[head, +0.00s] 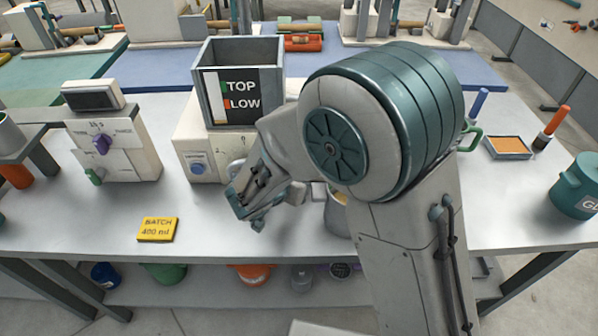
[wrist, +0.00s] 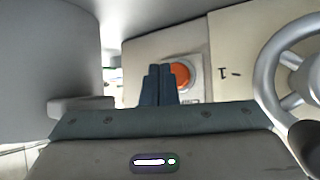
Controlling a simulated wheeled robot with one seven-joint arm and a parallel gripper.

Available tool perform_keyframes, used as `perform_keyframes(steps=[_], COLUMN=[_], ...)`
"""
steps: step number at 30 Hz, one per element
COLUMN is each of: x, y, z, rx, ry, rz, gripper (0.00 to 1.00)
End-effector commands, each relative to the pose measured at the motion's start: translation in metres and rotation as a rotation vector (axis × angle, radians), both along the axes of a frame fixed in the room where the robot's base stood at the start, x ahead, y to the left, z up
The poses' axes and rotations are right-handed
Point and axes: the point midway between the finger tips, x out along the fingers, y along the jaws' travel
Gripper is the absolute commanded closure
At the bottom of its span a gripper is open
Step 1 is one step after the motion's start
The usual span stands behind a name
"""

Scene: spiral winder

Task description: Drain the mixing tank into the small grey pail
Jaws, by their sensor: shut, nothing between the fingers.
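The mixing tank (head: 237,75) is a square grey open-topped box with a STOP/LOW label, standing on a cream base (head: 203,140). My gripper (wrist: 158,68) is shut and empty, its dark fingers together in the wrist view. In the head view it hangs in front of the base, and its fingertips are hard to make out. An orange round button (wrist: 181,77) shows just beyond the fingertips on a cream panel. A silver handwheel (wrist: 290,75) is to their right. A grey pail-like vessel (head: 338,215) is partly hidden behind my arm.
A large grey curved surface (wrist: 60,70) fills the left of the wrist view. A cream control box (head: 115,145) with purple and green knobs stands left. A yellow BATCH 400 ml card (head: 157,229) lies in front. The table's front left is mostly clear.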

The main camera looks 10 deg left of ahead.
Motion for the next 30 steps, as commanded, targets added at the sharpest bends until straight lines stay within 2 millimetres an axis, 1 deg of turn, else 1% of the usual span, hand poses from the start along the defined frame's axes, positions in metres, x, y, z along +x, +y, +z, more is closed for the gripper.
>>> perform_keyframes(steps=[5, 8, 13, 21, 24, 30], x=[0.0, -0.004, -0.02, -0.044, -0.048, -0.049], y=[0.0, -0.001, -0.004, -0.01, -0.011, -0.012], z=[0.0, -0.001, -0.004, -0.002, -0.001, 0.0], rx=[0.0, 0.001, 0.004, 0.003, 0.0, 0.0], ry=[0.0, 0.0, 0.0, 0.0, 0.0, 0.001], rz=[0.0, 0.0, 0.001, 0.002, 0.001, 0.001], gripper=[1.0, 1.0, 1.0, 1.0, 1.0, 1.0])
